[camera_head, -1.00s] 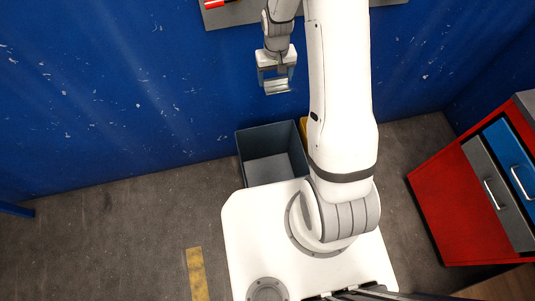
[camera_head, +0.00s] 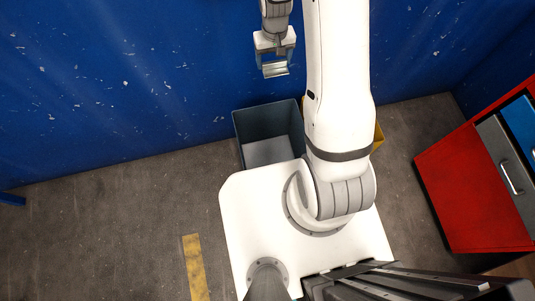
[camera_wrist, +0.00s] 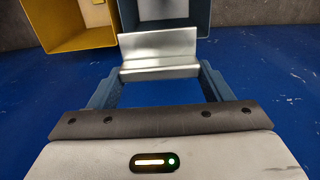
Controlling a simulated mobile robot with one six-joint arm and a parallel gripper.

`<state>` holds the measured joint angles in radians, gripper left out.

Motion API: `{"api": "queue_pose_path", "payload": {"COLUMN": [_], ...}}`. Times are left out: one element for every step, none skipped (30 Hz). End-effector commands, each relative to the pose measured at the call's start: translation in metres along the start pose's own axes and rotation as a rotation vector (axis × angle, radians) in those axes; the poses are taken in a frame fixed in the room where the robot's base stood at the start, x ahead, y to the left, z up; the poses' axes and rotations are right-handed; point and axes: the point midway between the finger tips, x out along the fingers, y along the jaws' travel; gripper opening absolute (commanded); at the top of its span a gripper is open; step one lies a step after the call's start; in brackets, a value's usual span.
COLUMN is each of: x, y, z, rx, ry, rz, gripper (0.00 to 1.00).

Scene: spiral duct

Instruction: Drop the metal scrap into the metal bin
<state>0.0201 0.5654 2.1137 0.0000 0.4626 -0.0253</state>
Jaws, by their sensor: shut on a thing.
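My gripper (camera_head: 275,62) is shut on the metal scrap (camera_head: 276,70), a bent, shiny silver piece. In the wrist view the scrap (camera_wrist: 158,52) spans between the two blue-grey fingers of my gripper (camera_wrist: 158,82). The likely metal bin is an open grey-blue box (camera_head: 240,140) on the floor against the blue wall. It also shows in the wrist view (camera_wrist: 202,18), at the top beyond the scrap. In the head view the scrap appears above the bin's far side, held in the air. The bin's visible floor looks empty.
A yellow bin (camera_wrist: 78,42) stands beside the grey-blue bin; in the head view it is mostly behind my arm (camera_head: 378,138). The blue wall (camera_head: 120,90) is close behind. A red cabinet (camera_head: 460,190) stands at the right. The floor at left is clear.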

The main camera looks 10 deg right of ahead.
Motion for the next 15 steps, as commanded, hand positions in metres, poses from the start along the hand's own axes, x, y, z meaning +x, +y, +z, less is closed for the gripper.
{"api": "queue_pose_path", "payload": {"x": [0.032,0.04,0.051,0.059,0.068,0.079,0.087,0.096,0.107,0.115,0.124,0.135,0.143,0.151,0.163], "y": [0.0,0.0,0.0,0.0,0.0,0.001,0.001,0.001,0.001,0.001,0.001,0.001,0.001,0.001,0.001], "z": [0.003,0.004,0.006,0.007,0.008,0.01,0.012,0.013,0.015,0.016,0.018,0.019,0.021,0.022,0.024], "rx": [0.0,0.001,0.001,0.001,0.001,0.001,0.001,0.001,0.001,0.001,0.001,0.001,0.002,0.002,0.002], "ry": [0.0,0.0,0.0,0.0,0.0,0.0,0.0,0.0,-0.001,0.0,0.0,0.001,0.001,0.001,0.001], "rz": [0.0,0.0,0.0,0.0,0.0,0.0,0.0,0.0,0.0,0.0,0.0,0.0,0.0,0.0,0.0], "gripper": [0.49,0.49,0.49,0.49,0.49,0.49,0.49,0.49,0.49,0.49,0.49,0.49,0.49,0.49,0.49]}}
